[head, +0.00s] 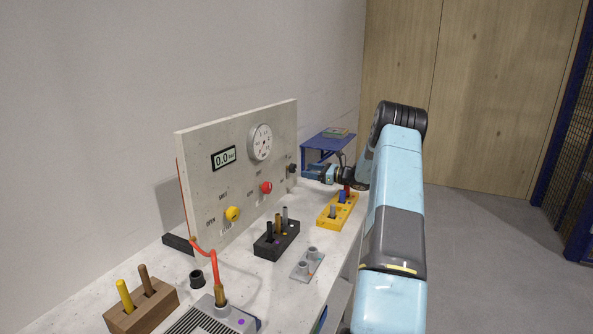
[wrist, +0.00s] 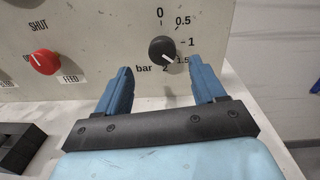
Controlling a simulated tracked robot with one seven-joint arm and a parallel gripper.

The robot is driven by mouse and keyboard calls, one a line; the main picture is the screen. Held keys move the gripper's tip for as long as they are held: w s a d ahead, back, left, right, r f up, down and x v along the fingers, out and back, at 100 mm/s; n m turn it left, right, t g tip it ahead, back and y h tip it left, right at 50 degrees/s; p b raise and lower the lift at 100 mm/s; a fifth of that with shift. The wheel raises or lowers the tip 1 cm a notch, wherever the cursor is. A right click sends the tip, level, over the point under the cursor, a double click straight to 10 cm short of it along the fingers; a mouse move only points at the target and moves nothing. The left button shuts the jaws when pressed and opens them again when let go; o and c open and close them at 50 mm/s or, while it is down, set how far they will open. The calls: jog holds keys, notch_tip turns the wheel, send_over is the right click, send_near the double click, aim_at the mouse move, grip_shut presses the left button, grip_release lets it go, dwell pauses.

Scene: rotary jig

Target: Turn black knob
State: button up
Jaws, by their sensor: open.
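The black knob (wrist: 162,49) sits on the upright panel in the wrist view, inside a printed scale marked 0, 0.5, 1, 1.5 and bar. Its white pointer line slants toward the lower right, near 1.5. In the head view the black knob (head: 292,168) is small at the panel's right end. My gripper (wrist: 160,78) is open and empty in the wrist view. Its blue fingers point at the panel, one on each side below the knob, apart from it. In the head view my gripper (head: 327,175) is right of the knob, partly hard to make out.
A red knob (wrist: 44,62) is left of the black one. A yellow knob (head: 233,214), a gauge (head: 260,142) and a display reading 0.0 (head: 223,158) are on the panel. A black block (head: 277,243) and a yellow block (head: 331,213) with pegs stand on the bench.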

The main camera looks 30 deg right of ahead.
aim_at(291, 168)
jog(key=x, duration=0.7)
jog(key=shift+w+f, duration=0.2)
jog(key=shift+d, duration=0.15)
jog(key=shift+c, duration=0.5)
jog(key=c, duration=0.9)
jog(key=shift+d+r, duration=0.1)
jog(key=shift+d, duration=0.05)
jog(key=shift+c, duration=0.2)
